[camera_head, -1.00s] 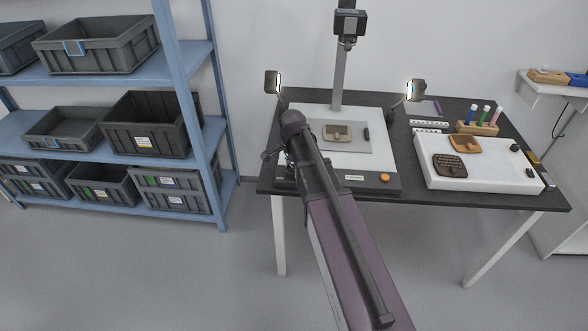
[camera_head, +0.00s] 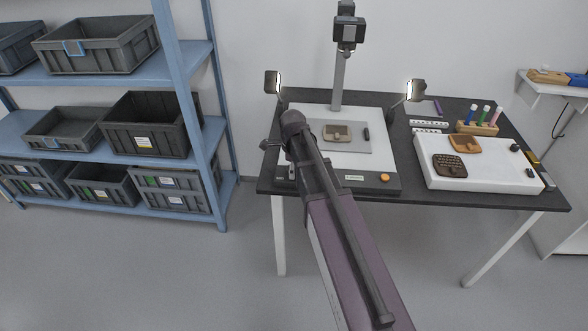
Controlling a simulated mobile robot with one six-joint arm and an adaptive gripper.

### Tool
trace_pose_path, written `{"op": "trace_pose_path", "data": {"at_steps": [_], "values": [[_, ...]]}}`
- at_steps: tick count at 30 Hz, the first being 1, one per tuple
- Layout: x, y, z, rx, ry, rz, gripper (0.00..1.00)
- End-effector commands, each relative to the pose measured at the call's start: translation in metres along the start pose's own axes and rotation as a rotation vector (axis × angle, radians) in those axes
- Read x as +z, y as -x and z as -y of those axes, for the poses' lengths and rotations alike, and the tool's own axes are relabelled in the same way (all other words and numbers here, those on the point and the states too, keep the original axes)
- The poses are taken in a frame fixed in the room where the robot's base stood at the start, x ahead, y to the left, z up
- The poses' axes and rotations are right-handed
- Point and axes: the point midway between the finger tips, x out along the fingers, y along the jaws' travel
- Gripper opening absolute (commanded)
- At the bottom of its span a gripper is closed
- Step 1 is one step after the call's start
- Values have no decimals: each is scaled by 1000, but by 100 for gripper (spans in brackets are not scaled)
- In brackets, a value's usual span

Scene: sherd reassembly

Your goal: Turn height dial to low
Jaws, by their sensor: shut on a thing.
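The copy stand (camera_head: 384,162) stands on the dark table, with a pale base, an upright column and a camera (camera_head: 348,34) on top. An orange button (camera_head: 385,177) sits at the base's front right. My gripper (camera_head: 284,170) is at the base's front left corner, mostly behind my own arm. It is shut on the height dial, which my arm and the gripper hide. I cannot make out the dial's marks.
Lamps stand left (camera_head: 272,83) and right (camera_head: 416,90) of the stand. A white board (camera_head: 500,178) with two brown sherds lies at the right. A wooden rack (camera_head: 477,128) holds coloured tubes. A blue shelf (camera_head: 190,60) with grey crates is at the left.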

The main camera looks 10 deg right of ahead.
Motion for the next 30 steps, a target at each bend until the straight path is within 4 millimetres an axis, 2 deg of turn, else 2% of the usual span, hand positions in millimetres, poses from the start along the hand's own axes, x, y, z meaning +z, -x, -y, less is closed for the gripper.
{"op": "trace_pose_path", "data": {"at_steps": [9, 10, 13, 30], "values": [[-2, 0, -4, 8, -2, -5, 19], [-2, 0, -4, 8, -1, -5, 70], [-2, 0, -4, 7, -1, -4, 99], [0, 0, -1, 3, 0, -1, 100]]}}
